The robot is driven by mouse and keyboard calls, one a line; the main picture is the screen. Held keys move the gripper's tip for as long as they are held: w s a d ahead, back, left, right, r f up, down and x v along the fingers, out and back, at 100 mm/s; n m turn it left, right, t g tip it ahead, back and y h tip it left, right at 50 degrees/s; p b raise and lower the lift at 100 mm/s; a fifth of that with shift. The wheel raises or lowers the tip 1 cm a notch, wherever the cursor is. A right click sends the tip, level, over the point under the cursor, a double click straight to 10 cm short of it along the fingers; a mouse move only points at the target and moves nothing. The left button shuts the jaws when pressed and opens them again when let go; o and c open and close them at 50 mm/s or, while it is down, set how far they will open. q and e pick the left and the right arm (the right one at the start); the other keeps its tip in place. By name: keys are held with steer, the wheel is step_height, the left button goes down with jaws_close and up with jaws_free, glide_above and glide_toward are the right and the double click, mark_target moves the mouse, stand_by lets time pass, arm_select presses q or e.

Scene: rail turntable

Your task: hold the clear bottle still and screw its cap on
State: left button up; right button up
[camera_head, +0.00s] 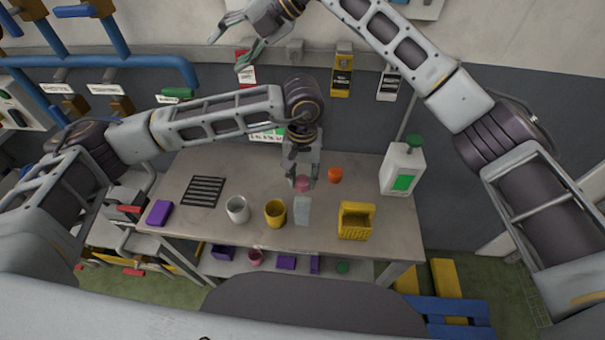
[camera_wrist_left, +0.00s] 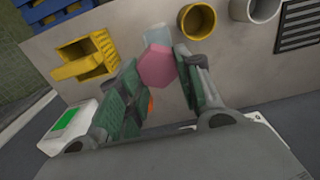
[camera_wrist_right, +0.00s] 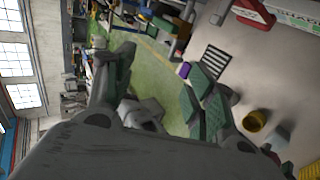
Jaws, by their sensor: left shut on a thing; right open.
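The clear bottle (camera_head: 302,211) is a pale, see-through block shape standing on the table, front centre. It also shows in the left wrist view (camera_wrist_left: 158,36). My left gripper (camera_head: 302,177) points down just behind the bottle's top in the head view. It is shut on a pink six-sided piece (camera_wrist_left: 157,66), which looks like the cap; it also shows in the head view (camera_head: 303,184). I cannot tell whether this piece touches the bottle. My right gripper (camera_head: 238,40) is raised high near the back wall, open and empty, far from the bottle.
On the table (camera_head: 225,172), a yellow cup (camera_head: 275,213) and a white cup (camera_head: 237,210) stand left of the bottle. A yellow bin (camera_head: 356,221) and a white jug (camera_head: 403,168) are to its right. An orange piece (camera_head: 335,175) lies behind. A black grille (camera_head: 204,191) lies left.

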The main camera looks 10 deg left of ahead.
step_height(320, 180, down, 10)
steer(key=s+d+g+h, duration=0.1)
steer(key=d+h, duration=0.1)
steer(key=h, duration=0.1)
steer(key=g+h, duration=0.3)
steer(key=h, duration=0.5)
glide_toward(303, 206)
steer(key=w+f, duration=0.4)
steer(key=w, duration=0.1)
steer(key=shift+s+a+f+m, duration=0.15)
steer(key=shift+m, duration=0.15)
steer(key=shift+x, duration=6)
steer(key=shift+s, duration=0.15)
steer(key=c, duration=1.2)
